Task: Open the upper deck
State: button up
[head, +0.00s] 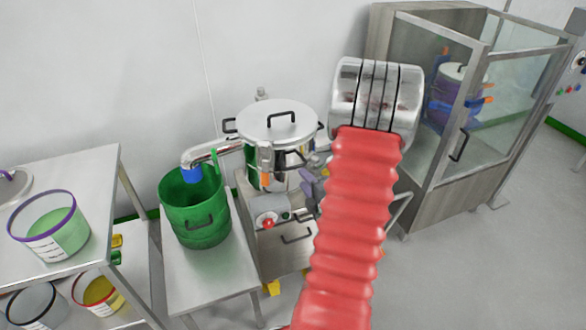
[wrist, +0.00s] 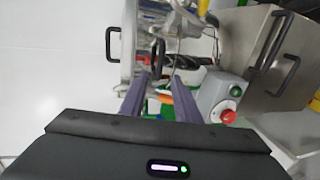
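The sifter stands in the middle of the head view, with a round steel lid (head: 278,120) on top. Below the lid is its upper deck (head: 252,163), with black side handles and an orange-tipped clamp (head: 265,179) at the front. The lid is seated. My gripper (head: 306,174) is beside the right of the deck, partly hidden by my red arm sleeve. In the wrist view my gripper (wrist: 160,76) is open, its two purple fingers apart. A black handle (wrist: 157,57) of the sifter appears between the fingertips; whether they touch it I cannot tell.
A green bin (head: 195,215) stands left of the sifter on a steel bench, under its spout (head: 207,155). A red button (head: 267,222) is on the sifter's base. A glass-sided cabinet (head: 450,150) holds a purple vessel at right. Buckets stand at the left table.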

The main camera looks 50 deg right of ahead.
aim_at(294, 167)
jog(key=x, duration=1)
jog(key=shift+w, duration=0.1)
jog(key=shift+c, duration=0.3)
grip_shut()
jog(key=shift+f, duration=0.1)
